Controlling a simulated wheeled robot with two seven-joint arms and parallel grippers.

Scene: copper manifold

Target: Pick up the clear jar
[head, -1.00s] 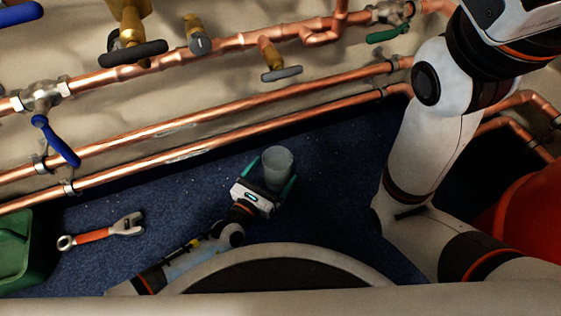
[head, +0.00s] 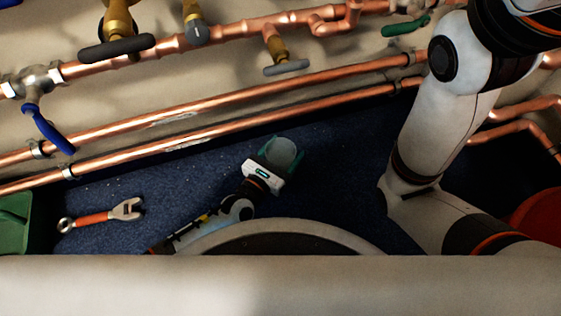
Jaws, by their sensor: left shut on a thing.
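The clear jar (head: 284,152) is a small, greyish see-through cylinder near the middle of the head view, over the dark blue floor. My left gripper (head: 280,156) has a white body and green fingers, one on each side of the jar. It is shut on the jar. The lower part of the jar is hidden by the gripper, and I cannot tell whether the jar touches the floor. My right gripper is out of view; only the white right arm shows on the right.
A wrench with an orange-red handle (head: 97,216) lies on the blue floor at left, beside a green container (head: 15,222). Copper pipes (head: 210,120) with valves run along the wall behind the jar. A red object (head: 540,215) is at the right edge. Floor between wrench and gripper is clear.

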